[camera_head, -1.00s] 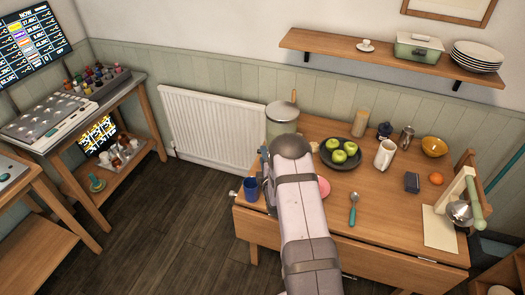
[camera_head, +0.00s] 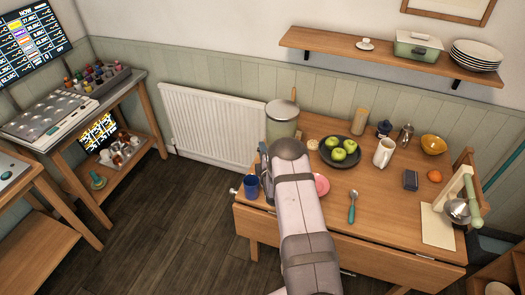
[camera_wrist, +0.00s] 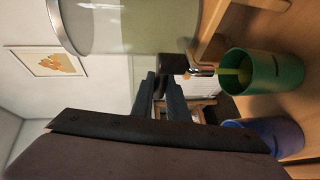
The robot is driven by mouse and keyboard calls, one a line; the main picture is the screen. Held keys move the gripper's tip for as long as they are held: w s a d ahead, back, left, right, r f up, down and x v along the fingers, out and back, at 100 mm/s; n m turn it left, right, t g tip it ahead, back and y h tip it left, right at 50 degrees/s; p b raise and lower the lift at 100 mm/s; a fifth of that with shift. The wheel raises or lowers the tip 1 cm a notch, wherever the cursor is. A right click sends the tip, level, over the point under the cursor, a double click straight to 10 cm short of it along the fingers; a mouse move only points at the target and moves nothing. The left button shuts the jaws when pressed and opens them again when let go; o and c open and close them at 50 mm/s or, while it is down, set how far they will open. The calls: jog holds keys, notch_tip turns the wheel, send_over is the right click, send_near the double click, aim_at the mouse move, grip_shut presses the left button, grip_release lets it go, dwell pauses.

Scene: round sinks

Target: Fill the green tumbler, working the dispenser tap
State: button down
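The drink dispenser (camera_head: 281,122), a large clear jar with pale green contents, stands at the table's back left corner. It fills the top of the wrist view (camera_wrist: 125,25). Its dark tap (camera_wrist: 174,64) sticks out of the jar. The green tumbler (camera_wrist: 265,88) is at the tap's spout, and a yellow-green stream runs into it; its fill level is unclear. In the head view my arm hides the tumbler. My gripper (camera_wrist: 160,80) has its dark fingertips at the tap. A small gap shows between the fingers; whether they clamp the tap handle is unclear.
A blue cup (camera_head: 251,187) stands near the table's left edge, close to the tumbler in the wrist view (camera_wrist: 270,137). A dark bowl of green apples (camera_head: 341,152), a pink item (camera_head: 321,185), a spoon (camera_head: 352,207) and a white jug (camera_head: 384,152) lie to the right.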

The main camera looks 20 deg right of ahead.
jog(key=shift+w+m+h+b, duration=0.15)
jog(key=shift+m+h+b, duration=0.3)
jog(key=shift+b, duration=0.3)
jog(key=shift+d+m+g+h, duration=0.15)
jog(key=shift+m+g+h, duration=0.15)
jog(key=shift+h, duration=0.15)
jog(key=c, duration=1.7)
grip_release()
jog(key=shift+b, duration=0.3)
jog(key=shift+b+v, duration=1.2)
jog(key=shift+v, duration=2.45)
jog(key=shift+r, duration=0.1)
